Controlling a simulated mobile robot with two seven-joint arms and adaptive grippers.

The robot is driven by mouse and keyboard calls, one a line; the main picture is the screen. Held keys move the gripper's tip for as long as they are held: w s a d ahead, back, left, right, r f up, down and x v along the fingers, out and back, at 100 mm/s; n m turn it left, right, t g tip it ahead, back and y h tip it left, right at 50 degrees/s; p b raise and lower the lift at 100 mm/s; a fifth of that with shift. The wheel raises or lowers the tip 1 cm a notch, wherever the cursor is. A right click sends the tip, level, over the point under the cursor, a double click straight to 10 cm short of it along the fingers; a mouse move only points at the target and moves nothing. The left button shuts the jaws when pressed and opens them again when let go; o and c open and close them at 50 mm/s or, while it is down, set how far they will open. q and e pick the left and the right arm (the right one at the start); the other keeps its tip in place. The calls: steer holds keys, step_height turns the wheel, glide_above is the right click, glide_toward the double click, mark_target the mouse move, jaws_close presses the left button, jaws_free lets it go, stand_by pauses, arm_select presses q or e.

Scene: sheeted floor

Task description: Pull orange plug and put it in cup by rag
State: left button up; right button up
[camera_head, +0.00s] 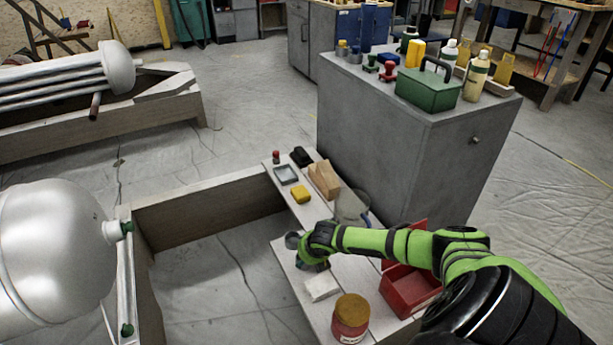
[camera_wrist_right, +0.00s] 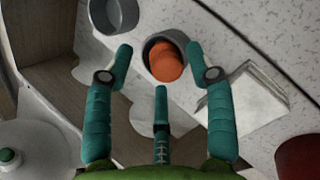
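The orange plug (camera_wrist_right: 166,62) sits inside a grey cup (camera_wrist_right: 150,45) in the right wrist view. The folded white rag (camera_wrist_right: 243,103) lies beside that cup, and it also shows in the head view (camera_head: 321,288). My right gripper (camera_wrist_right: 160,65) is open. Its teal fingers are spread around the cup's near side, apart from the plug, with nothing between them. In the head view my right gripper (camera_head: 312,262) is over the plank and hides the plug and its cup. My left gripper is in neither view.
Another grey cup (camera_wrist_right: 114,16) stands close by; it shows in the head view (camera_head: 292,240). A red jar (camera_head: 350,318) and red toolbox (camera_head: 405,292) stand near my right arm. A white tank (camera_head: 55,255) with green plugs (camera_head: 126,228) is at left.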

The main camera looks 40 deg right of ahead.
steer(key=v, duration=1.2)
